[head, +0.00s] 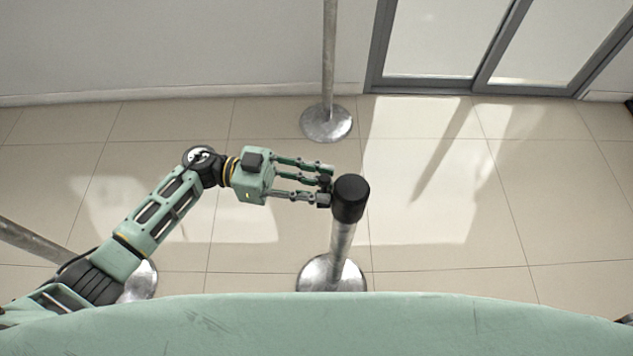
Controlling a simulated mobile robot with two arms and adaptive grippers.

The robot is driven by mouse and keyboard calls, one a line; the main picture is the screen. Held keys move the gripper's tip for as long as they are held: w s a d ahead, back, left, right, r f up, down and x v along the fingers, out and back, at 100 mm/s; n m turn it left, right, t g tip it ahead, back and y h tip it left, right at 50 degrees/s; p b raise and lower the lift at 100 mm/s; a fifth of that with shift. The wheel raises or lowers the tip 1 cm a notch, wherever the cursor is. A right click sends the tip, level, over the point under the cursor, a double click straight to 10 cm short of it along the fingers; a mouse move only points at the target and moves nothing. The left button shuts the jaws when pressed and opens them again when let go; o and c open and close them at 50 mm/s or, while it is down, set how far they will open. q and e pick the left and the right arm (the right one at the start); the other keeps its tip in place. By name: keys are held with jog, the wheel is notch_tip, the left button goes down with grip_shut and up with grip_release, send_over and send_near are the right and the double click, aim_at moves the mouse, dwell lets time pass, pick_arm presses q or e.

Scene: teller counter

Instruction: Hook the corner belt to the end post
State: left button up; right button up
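A metal post with a black cap (350,198) stands upright in front of me, on a round shiny base (318,277). I cannot tell whether it is the end post. My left gripper (325,187) reaches in from the left, its fingers pointing right, with the tips right beside the cap's left side. Small dark parts show at the fingertips; I cannot tell whether they are finger pads or a held belt clip, or whether they touch the cap. No stretched belt is visible. My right gripper is not in view.
A second metal post (329,55) stands farther back near the wall, its top out of view. Another post (33,240) shows at the left edge, partly behind my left arm. Sliding glass doors (430,45) are at the back right. The tiled floor (450,190) on the right is clear.

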pick_arm(q)
grip_shut()
jog(key=shift+f, duration=0.1)
